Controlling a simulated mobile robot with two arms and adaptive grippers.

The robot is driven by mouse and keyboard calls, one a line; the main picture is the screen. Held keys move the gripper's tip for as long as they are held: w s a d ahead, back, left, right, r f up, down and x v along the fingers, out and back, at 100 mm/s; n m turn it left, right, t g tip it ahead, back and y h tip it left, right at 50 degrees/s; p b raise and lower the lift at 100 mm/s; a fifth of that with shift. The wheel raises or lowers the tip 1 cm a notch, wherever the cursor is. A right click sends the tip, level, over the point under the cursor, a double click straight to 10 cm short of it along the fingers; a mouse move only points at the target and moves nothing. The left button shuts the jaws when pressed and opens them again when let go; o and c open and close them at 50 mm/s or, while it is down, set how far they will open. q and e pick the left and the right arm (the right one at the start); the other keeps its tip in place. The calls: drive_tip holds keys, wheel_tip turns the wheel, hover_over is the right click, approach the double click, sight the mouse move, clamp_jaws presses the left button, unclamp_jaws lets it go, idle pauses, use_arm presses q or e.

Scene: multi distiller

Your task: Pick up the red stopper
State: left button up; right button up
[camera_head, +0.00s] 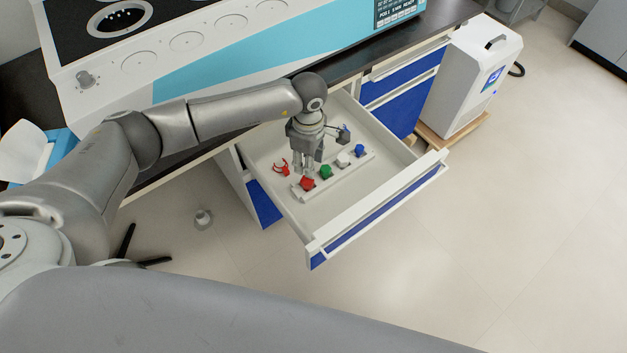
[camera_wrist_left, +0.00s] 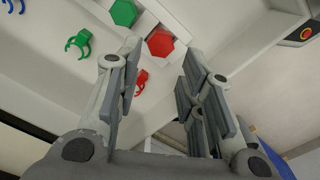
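The red stopper (camera_head: 307,184) stands at the near left end of a white rack (camera_head: 349,171) in the open drawer. In the left wrist view it is a red hexagon (camera_wrist_left: 160,42), seen beyond the fingertips and between their directions. My left gripper (camera_head: 303,172) points down into the drawer, just above or beside the red stopper. In the left wrist view my left gripper (camera_wrist_left: 160,75) is open, its two fingers apart with nothing held between them. My right gripper is not in view.
Green (camera_head: 326,171), white (camera_head: 343,159) and blue (camera_head: 360,150) stoppers share the rack. A red clip (camera_head: 281,168) lies beside it on the drawer floor. The drawer front (camera_head: 380,205) and side walls surround the gripper. The drawer's right part is clear. The countertop (camera_head: 345,80) edge is above.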

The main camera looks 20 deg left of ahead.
sight(310, 180)
use_arm(q)
wheel_tip(310, 180, down, 3)
drive_tip(key=shift+s+a+r, duration=0.1)
drive_tip(key=shift+s+r, duration=0.05)
drive_tip(key=shift+f, duration=0.55)
drive_tip(key=f, duration=0.4)
drive_tip(key=shift+d+f+p, duration=0.25)
drive_tip(key=shift+f+p, duration=0.05)
drive_tip(key=shift+f, duration=0.2)
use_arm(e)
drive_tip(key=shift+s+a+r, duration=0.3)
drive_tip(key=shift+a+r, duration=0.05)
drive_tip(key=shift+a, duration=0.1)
use_arm(q)
drive_tip(key=c, duration=0.4)
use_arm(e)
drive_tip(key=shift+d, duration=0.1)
